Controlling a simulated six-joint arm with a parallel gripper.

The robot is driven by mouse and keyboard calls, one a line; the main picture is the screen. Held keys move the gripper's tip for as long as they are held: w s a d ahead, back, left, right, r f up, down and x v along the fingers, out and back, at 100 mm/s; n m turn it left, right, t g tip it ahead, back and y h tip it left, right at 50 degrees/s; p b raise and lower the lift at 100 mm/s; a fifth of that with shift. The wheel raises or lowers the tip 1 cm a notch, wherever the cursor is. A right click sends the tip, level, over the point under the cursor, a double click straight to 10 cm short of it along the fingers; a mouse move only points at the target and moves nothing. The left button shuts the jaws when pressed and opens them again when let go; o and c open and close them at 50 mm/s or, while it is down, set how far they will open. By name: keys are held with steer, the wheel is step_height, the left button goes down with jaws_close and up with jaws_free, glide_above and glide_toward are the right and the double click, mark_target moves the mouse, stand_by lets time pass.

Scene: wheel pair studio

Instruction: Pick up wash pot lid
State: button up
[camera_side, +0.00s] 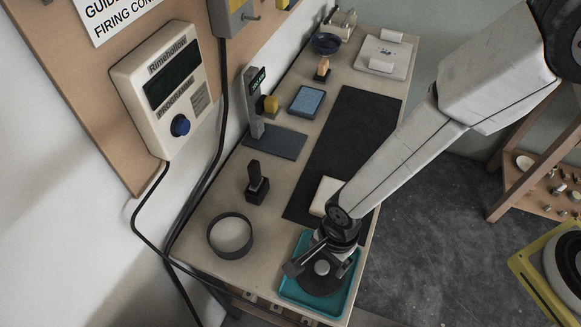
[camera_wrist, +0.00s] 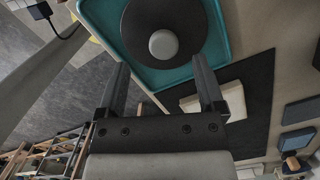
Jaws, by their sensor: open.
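The wash pot lid (camera_side: 322,286) is a dark round disc with a pale grey knob (camera_side: 322,267). It lies in a teal tray (camera_side: 340,304) at the front end of the bench. In the wrist view the lid (camera_wrist: 185,25) and its knob (camera_wrist: 163,44) are at the top middle, ahead of my fingertips, inside the tray (camera_wrist: 226,40). My gripper (camera_side: 318,260) is above the lid, close to the knob. Its two fingers stand wide apart with nothing between them, as the wrist view shows (camera_wrist: 160,68). The exact height over the knob is hard to tell.
A cream block (camera_side: 326,196) lies on the black mat (camera_side: 350,137) just behind my gripper. A dark ring (camera_side: 230,254) and a black stamp-like piece (camera_side: 257,186) stand to the left. A scale-like stand (camera_side: 272,142) is farther back. Bare bench lies between the ring and tray.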

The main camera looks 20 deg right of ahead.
mark_target(322, 266)
steer(key=shift+w+a+f, duration=0.1)
steer(key=shift+a+f, duration=0.1)
steer(key=shift+f, duration=1)
steer(key=shift+a+f, duration=0.2)
steer(key=shift+f, duration=1)
jaws_close()
steer(key=shift+r, duration=0.2)
steer(key=shift+r, duration=0.85)
steer(key=s+d+r, duration=0.9)
steer(key=s+r, duration=0.1)
steer(key=r, duration=0.1)
steer(key=shift+s, duration=0.25)
